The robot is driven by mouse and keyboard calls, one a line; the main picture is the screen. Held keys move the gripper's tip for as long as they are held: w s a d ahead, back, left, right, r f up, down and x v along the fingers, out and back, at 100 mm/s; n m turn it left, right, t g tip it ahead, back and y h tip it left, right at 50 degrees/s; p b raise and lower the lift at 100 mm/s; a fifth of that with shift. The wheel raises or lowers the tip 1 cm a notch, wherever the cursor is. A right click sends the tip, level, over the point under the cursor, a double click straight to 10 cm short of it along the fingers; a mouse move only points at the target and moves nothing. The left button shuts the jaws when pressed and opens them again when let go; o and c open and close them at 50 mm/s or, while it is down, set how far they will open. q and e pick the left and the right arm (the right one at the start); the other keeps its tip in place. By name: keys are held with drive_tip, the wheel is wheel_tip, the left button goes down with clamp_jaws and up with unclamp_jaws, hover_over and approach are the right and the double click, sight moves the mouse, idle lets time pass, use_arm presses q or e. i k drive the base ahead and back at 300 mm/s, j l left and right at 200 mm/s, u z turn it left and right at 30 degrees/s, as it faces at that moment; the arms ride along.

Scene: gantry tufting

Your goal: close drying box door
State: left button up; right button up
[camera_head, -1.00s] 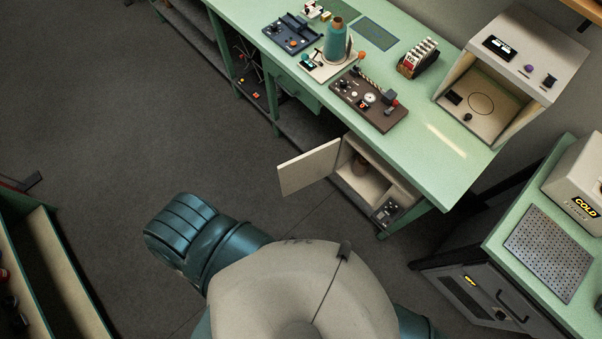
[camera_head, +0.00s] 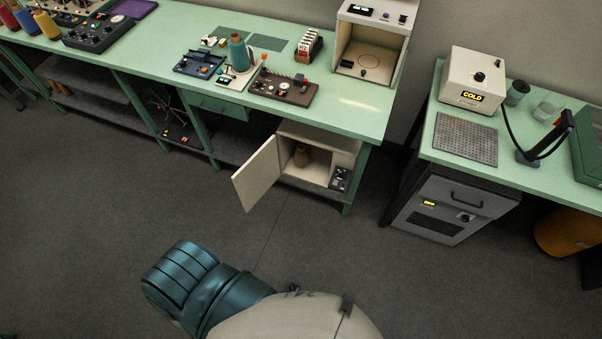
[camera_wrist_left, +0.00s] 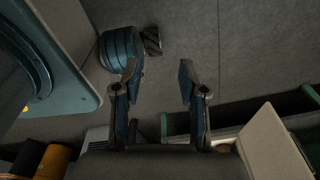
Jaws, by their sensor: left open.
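The drying box (camera_head: 318,132) is a cream cabinet under the green bench, below its right part. Its door (camera_head: 258,175) stands wide open, swung out to the left of the opening. In the left wrist view, a cream panel that looks like the door (camera_wrist_left: 268,145) is at the lower right. My left gripper (camera_wrist_left: 160,75) is open and empty, with its fingers apart from the door. Neither gripper shows in the head view.
The green bench (camera_head: 150,60) carries several devices and a teal cone. At right, another bench holds a box marked COLD (camera_head: 474,80) and a perforated plate (camera_head: 465,139), above a grey cabinet (camera_head: 450,207). The floor (camera_head: 400,285) before the drying box is clear.

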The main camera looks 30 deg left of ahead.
sight(253, 179)
drive_tip(key=j+z, duration=0.4)
drive_tip(key=j, duration=0.15)
drive_tip(key=k+j+z, duration=0.1)
drive_tip(key=j+z, duration=0.3)
drive_tip(key=k+j+z, duration=0.15)
drive_tip(key=j+z, duration=0.3)
drive_tip(key=j, duration=0.15)
